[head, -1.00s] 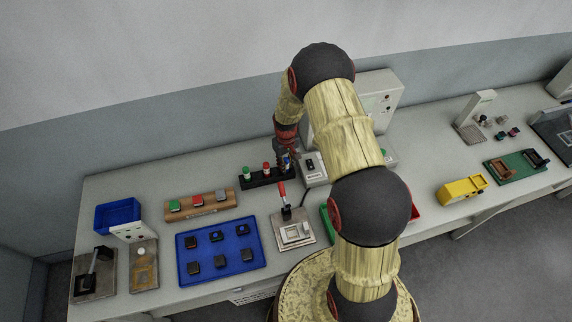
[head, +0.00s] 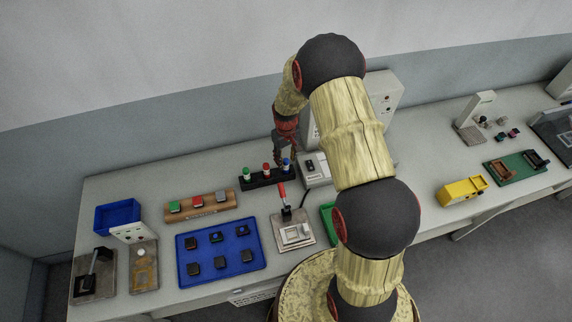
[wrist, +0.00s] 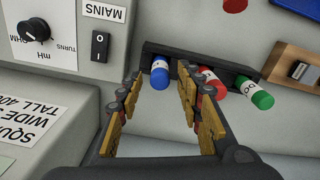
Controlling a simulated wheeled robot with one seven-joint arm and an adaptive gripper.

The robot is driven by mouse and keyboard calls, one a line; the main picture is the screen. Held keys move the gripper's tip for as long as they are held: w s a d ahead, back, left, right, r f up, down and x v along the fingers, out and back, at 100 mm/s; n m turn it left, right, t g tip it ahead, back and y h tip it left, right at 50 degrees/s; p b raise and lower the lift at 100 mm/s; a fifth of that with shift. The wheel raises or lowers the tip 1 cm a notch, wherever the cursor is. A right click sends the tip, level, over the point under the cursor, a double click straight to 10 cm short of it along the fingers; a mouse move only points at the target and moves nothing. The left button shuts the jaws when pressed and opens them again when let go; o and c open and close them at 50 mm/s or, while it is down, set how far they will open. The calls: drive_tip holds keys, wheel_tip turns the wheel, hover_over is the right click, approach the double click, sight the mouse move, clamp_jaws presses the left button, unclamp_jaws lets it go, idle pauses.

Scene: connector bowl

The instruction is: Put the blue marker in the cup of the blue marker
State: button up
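The blue marker (wrist: 160,73) stands in the end cup of the black rack (wrist: 217,67), beside the red marker (wrist: 210,82) and the green marker (wrist: 255,95). In the head view the blue marker (head: 287,165) is at the rack's right end. My gripper (wrist: 157,80) is open, with one finger on either side of the blue marker in the wrist view and a gap to each. In the head view my gripper (head: 285,152) is just above and behind the marker. The marker's lower end is hidden in the rack.
A grey device with a switch (head: 313,166) stands close right of the rack. A fixture with a red-handled lever (head: 294,232) is in front. A wooden block with several buttons (head: 201,213) and a blue tray (head: 248,263) lie left.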

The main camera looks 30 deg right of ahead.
wheel_tip(320, 180, up, 7)
drive_tip(key=shift+f, duration=0.1)
drive_tip(key=s+a+r+t, duration=0.1)
drive_tip(key=s+a+r, duration=0.15)
drive_tip(key=r, duration=0.55)
drive_tip(key=s+a+r+t, duration=0.1)
drive_tip(key=s+a+r, duration=0.15)
drive_tip(key=r, duration=0.45)
drive_tip(key=s+a+r+t, duration=0.1)
drive_tip(key=s+r, duration=0.3)
drive_tip(key=r, duration=0.4)
drive_tip(key=s+a+r+t, duration=0.1)
drive_tip(key=s+r, duration=0.3)
drive_tip(key=s, duration=0.5)
drive_tip(key=s+a+r+t, duration=0.1)
drive_tip(key=s+a+r, duration=0.3)
drive_tip(key=s, duration=0.5)
drive_tip(key=shift+s+a+r+m+t, duration=0.15)
drive_tip(key=shift+a+r+m+t, duration=0.2)
drive_tip(key=shift+r, duration=0.3)
drive_tip(key=shift+d, duration=0.1)
